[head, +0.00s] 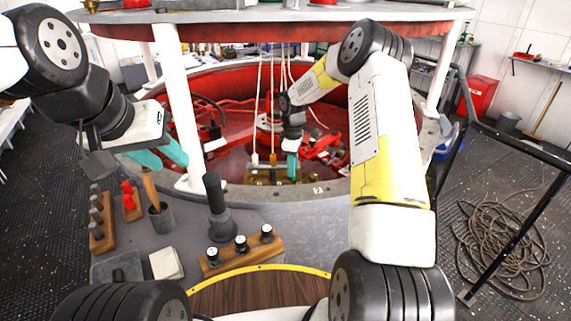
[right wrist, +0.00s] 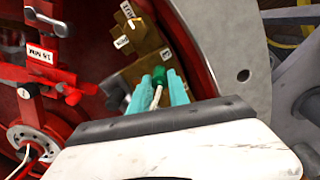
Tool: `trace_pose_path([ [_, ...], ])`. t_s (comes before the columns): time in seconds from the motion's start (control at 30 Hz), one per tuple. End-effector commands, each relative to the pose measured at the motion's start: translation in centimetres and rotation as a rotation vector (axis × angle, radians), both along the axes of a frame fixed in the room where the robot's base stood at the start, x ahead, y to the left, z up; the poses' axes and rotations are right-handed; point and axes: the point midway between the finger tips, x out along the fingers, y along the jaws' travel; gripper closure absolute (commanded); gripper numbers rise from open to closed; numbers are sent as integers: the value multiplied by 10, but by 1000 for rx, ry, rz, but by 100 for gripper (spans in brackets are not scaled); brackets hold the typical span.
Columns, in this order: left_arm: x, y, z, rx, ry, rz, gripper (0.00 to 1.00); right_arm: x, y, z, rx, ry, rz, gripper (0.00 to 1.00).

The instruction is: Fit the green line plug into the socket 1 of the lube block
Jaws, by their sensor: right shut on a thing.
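The lube block (head: 262,180) is a brass block inside the red ring, with plugs and hanging lines near it in the head view. It also shows in the right wrist view (right wrist: 146,40), with small white labels. My right gripper (head: 292,164) is at the block's right part. In the right wrist view my right gripper (right wrist: 159,90) is shut on the green line plug (right wrist: 158,76), its pale line running back between the teal fingers. The plug's tip is close to the block; I cannot tell whether it is in a socket. My left gripper (head: 160,156) is open and empty, above the deck at left.
A wooden rack with black-topped pegs (head: 242,253) and a dark upright tool (head: 218,215) stand on the front deck. A grey cup (head: 161,220) holds a wooden handle. White posts (head: 178,110) rise beside the red ring (head: 205,90). A rope coil (head: 500,240) lies on the floor at right.

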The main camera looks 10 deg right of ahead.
Motion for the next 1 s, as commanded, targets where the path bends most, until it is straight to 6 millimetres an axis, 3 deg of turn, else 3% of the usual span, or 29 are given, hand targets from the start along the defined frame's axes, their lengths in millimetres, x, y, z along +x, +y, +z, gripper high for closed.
trace_pose_path([
  [1.0, 0, 0, 0, 0, 0, 0, 64, 0, 0, 36, 1, -1, 1, 100],
])
